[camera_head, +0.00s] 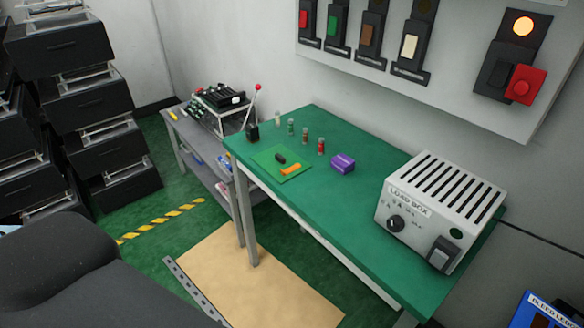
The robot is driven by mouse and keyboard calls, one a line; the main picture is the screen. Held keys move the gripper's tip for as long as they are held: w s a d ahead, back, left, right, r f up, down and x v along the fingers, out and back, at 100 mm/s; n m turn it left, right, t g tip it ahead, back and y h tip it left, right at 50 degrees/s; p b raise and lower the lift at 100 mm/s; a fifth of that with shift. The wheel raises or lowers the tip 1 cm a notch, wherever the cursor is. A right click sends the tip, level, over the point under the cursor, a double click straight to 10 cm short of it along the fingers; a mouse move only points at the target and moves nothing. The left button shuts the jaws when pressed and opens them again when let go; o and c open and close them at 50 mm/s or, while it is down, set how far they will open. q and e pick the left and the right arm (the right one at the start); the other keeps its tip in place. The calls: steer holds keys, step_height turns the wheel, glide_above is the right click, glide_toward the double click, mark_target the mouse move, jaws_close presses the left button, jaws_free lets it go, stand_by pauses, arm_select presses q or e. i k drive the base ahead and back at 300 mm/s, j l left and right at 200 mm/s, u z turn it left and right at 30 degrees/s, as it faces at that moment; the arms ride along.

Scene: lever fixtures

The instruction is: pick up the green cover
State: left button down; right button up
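A green block (334,27) sits in one of the dark holders on the wall panel, between a red one (303,19) and a brown one (367,36). A small green-marked cylinder (291,127) stands upright on the green table (330,205), in a row with pale, brown and red ones. I cannot tell which green thing is the cover. Neither gripper is in view.
A purple block (343,163) and a grey load box (440,210) stand on the table. A lower grey bench (190,138) with a red-knobbed lever (257,87) is behind it. The table's front middle is clear.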

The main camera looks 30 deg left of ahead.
mark_target(276, 158)
steer(key=i+j, duration=0.1)
steer(key=j, duration=0.4)
steer(key=i+j, duration=0.1)
steer(key=j, duration=0.4)
steer(key=i+j+z, duration=0.1)
steer(key=j, duration=0.4)
